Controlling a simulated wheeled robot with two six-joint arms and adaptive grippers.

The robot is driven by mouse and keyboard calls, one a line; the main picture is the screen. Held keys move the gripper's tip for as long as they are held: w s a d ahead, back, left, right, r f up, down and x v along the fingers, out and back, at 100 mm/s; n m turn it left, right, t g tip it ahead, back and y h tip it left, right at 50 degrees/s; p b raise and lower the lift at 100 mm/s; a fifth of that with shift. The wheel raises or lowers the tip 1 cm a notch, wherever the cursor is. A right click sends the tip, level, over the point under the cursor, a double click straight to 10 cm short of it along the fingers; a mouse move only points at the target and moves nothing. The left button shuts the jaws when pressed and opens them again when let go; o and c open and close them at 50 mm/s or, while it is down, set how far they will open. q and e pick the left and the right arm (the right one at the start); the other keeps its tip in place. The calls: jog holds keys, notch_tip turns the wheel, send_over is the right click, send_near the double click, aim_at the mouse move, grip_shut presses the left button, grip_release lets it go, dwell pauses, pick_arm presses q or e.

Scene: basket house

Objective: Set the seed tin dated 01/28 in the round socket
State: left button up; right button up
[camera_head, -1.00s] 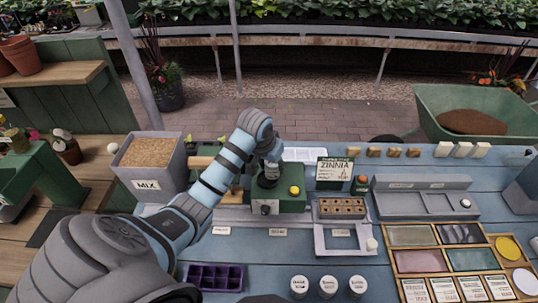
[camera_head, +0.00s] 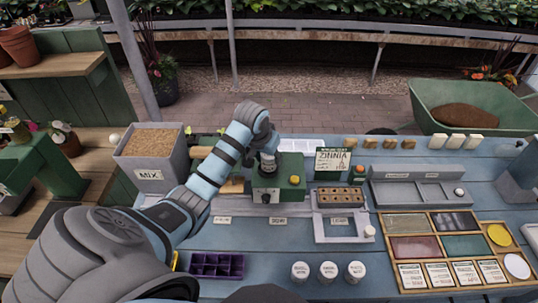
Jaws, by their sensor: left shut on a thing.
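My left gripper (camera_head: 268,163) points down over the top of the green box (camera_head: 279,186) at the middle of the bench. It is shut on a small dark thing, mostly hidden by the fingers; I cannot tell what it is. Three round tins with white labelled tops stand in a row at the front: a left tin (camera_head: 300,271), a middle tin (camera_head: 328,271) and a right tin (camera_head: 356,271). Their dates are too small to read. I cannot make out a round socket for certain. My right gripper is out of view.
A grey MIX bin (camera_head: 150,172) stands left of my forearm, and a purple cell tray (camera_head: 216,265) lies in front. A grey stand with a brown seed block (camera_head: 341,197) is right of the green box. A wooden sectioned tray (camera_head: 379,230) fills the right front.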

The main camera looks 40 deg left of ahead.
pick_arm(q)
jog(key=shift+f, duration=0.2)
dwell(0.6)
jog(key=shift+f, duration=0.55)
dwell(0.3)
jog(key=o, duration=1.3)
jog(key=shift+c, duration=0.2)
jog(key=o, duration=0.5)
jog(key=shift+r, duration=0.1)
